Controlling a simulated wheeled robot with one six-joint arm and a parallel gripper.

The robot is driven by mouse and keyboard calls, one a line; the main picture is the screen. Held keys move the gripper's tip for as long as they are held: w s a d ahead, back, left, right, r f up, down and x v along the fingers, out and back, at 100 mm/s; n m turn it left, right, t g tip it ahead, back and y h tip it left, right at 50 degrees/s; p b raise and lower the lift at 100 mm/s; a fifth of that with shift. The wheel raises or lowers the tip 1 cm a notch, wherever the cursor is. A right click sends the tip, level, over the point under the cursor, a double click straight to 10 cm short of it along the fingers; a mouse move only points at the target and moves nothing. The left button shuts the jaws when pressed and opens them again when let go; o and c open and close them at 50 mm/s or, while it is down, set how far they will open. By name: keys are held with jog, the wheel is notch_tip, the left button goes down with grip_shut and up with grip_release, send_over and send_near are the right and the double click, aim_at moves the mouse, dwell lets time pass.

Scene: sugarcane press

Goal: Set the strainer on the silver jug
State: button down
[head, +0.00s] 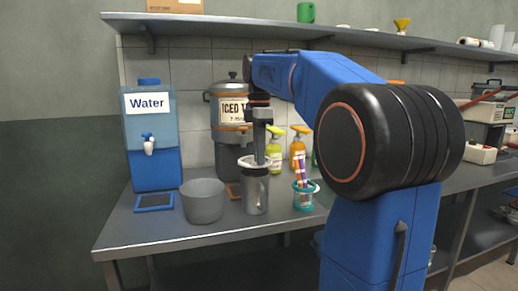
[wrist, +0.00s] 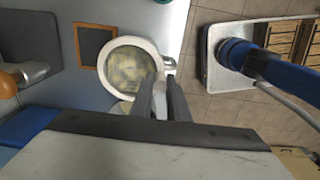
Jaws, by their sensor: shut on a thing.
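The strainer has a white rim and shows in the head view (head: 246,163). In the wrist view, its round rim (wrist: 104,58) surrounds a pale mesh. The silver jug (head: 256,193) stands upright on the counter, directly below the strainer in the head view. My gripper (head: 260,158) points down over the jug and is shut on the strainer's near edge. Its two fingers also show in the wrist view (wrist: 160,98). The jug's mouth is mostly hidden by the strainer.
A grey bucket (head: 203,203) stands close left of the jug. A teal-rimmed cup of colourful sticks (head: 304,197) stands right. Behind are the iced tea urn (head: 229,140) and pump bottles (head: 275,152). A blue water dispenser (head: 151,165) stands at left. The counter's front strip is clear.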

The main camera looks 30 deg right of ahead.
jog(key=shift+f, duration=1.55)
jog(key=shift+f, duration=0.15)
jog(key=c, duration=1.2)
grip_release()
jog(key=shift+o, duration=0.2)
jog(key=shift+r, duration=3.55)
